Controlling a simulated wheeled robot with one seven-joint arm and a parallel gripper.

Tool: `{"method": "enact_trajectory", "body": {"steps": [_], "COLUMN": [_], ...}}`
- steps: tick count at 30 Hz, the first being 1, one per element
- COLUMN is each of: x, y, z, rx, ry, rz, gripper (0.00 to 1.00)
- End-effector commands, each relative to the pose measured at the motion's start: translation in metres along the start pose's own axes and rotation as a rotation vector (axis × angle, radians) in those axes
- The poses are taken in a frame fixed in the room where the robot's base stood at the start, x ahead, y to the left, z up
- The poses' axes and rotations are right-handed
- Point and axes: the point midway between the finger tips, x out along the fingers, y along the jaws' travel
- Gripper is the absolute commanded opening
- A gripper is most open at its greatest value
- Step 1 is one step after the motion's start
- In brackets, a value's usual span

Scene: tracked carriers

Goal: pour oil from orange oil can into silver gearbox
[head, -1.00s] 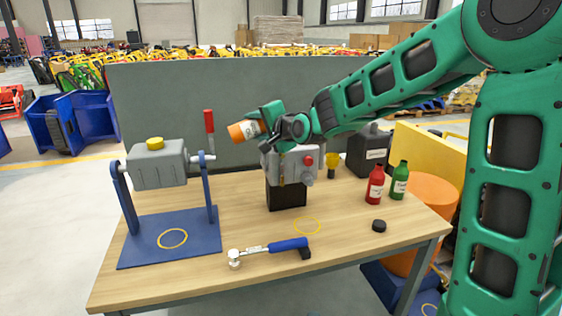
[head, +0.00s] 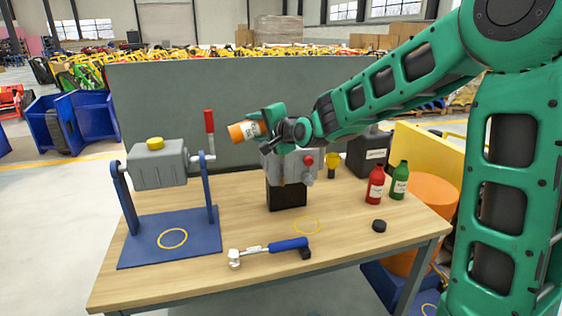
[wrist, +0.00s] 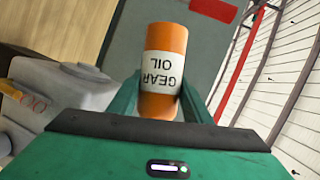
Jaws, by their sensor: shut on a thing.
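The orange oil can (head: 238,133) has a white label. It lies tilted, nearly on its side, above the table. My gripper (head: 267,121) is shut around it. In the wrist view the can (wrist: 163,60) sits between my fingers, with "GEAR OIL" upside down. The silver gearbox (head: 293,170) is a light grey box with a red knob, on a black block. It stands just below and behind my gripper, which partly hides it. A grey housing also shows at the left of the wrist view (wrist: 75,85). The can's mouth and any oil flow cannot be made out.
A grey tank (head: 158,168) with a yellow cap hangs on a blue stand at left, with a red-handled lever (head: 209,122). Red (head: 376,186) and green (head: 399,182) bottles stand at right near a black jug (head: 370,153). A blue-handled tool (head: 270,250) lies in front.

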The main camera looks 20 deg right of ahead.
Motion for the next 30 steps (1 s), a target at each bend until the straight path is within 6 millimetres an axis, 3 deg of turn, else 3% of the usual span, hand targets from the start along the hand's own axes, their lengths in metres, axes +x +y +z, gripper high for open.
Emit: {"method": "enact_trajectory", "body": {"steps": [30], "x": [0.0007], "y": [0.0021], "z": [0.0004], "rx": [0.031], "ry": [-0.006], "rz": [-0.013], "gripper": [0.14]}}
